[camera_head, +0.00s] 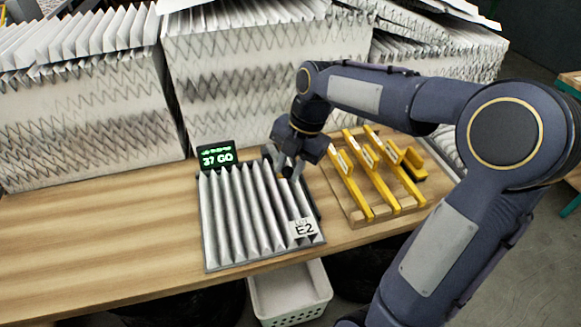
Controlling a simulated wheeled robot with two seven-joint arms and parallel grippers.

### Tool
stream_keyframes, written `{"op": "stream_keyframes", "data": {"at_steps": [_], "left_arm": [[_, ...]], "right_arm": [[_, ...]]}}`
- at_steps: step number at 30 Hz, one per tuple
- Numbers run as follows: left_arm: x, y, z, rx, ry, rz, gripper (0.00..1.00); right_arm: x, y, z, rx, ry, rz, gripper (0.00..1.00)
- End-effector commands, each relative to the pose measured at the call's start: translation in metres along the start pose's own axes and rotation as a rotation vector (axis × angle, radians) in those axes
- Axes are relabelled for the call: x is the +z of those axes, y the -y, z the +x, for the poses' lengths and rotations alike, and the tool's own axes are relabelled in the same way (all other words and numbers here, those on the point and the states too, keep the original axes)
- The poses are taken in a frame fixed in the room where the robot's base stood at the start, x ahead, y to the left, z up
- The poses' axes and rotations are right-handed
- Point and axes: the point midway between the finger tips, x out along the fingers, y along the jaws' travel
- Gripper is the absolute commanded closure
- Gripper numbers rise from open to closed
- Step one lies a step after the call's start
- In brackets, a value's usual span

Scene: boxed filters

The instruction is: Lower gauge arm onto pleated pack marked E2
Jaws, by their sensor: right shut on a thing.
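The grey pleated pack (240,215) lies flat on the wooden bench, with a white label reading E2 (303,228) at its front right corner. My right gripper (290,172) is over the pack's back right part, fingers pointing down. It is shut on a small part that I take to be the gauge arm, mostly hidden by the fingers. I cannot tell whether that part touches the pleats. A small display with green characters (215,155) stands at the pack's back left corner. My left gripper is not in view.
A wooden board (353,215) with several yellow tools (378,180) lies right of the pack. Tall stacks of white pleated filters (80,120) line the back. A white bin (290,292) is below the front edge. The bench's left side (100,235) is clear.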

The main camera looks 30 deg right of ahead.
Motion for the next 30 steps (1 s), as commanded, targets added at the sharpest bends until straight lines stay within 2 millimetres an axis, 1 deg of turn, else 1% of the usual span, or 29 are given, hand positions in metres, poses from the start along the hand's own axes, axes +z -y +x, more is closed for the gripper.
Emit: {"op": "stream_keyframes", "data": {"at_steps": [1,2,6,7,14,17,20,27,30], "left_arm": [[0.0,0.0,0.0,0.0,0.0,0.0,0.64],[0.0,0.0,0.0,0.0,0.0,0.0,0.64],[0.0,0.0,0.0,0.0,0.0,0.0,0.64],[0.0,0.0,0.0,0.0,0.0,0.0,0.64],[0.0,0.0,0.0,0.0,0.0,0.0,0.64],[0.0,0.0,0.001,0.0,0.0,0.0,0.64],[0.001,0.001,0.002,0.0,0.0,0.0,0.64],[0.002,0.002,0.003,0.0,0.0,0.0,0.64],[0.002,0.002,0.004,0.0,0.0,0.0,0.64]], "right_arm": [[0.004,-0.002,-0.002,0.011,0.014,0.0,1.0],[0.004,-0.002,-0.002,0.011,0.014,0.0,0.73],[0.003,-0.002,-0.002,0.009,0.011,-0.001,0.55],[0.003,-0.002,-0.002,0.009,0.011,-0.001,0.53],[0.002,-0.001,-0.001,0.007,0.008,-0.002,0.53],[0.002,-0.001,-0.006,0.008,0.008,-0.002,0.53],[0.002,-0.002,-0.019,0.01,0.01,-0.002,0.53],[0.002,-0.001,-0.06,0.01,0.01,-0.002,0.53],[0.002,-0.001,-0.071,0.01,0.01,-0.001,0.53]]}}
